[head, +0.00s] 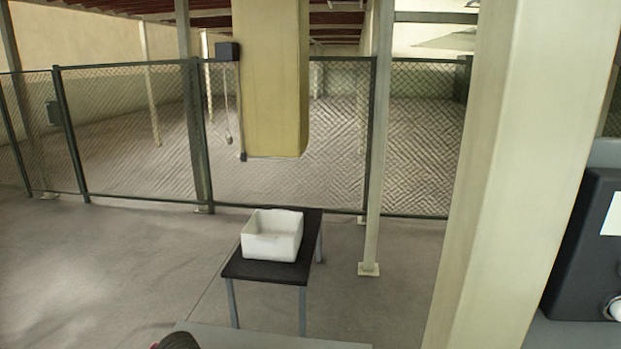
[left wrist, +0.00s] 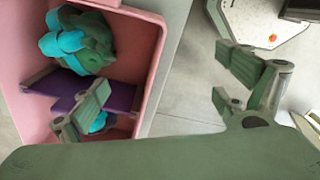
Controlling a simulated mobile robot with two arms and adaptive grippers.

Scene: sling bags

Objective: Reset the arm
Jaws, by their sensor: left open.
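In the left wrist view my left gripper (left wrist: 163,88) is open, with its two green-grey fingers wide apart. One finger is over the inside of a pink bin (left wrist: 148,75); the other is outside it, to the right. The bin's right wall lies between them. In the bin are a teal and dark green bag (left wrist: 80,42) and a purple item (left wrist: 85,90), partly hidden by the finger. Nothing is seen held between the fingers. My right gripper is in neither view.
In the head view a white open box (head: 272,240) stands on a small dark table (head: 262,272). A mesh fence (head: 130,130) runs behind it. A thick pale post (head: 510,180) stands at right. Grey floor (head: 90,270) is clear at left. A dark rounded thing at the bottom edge is unclear.

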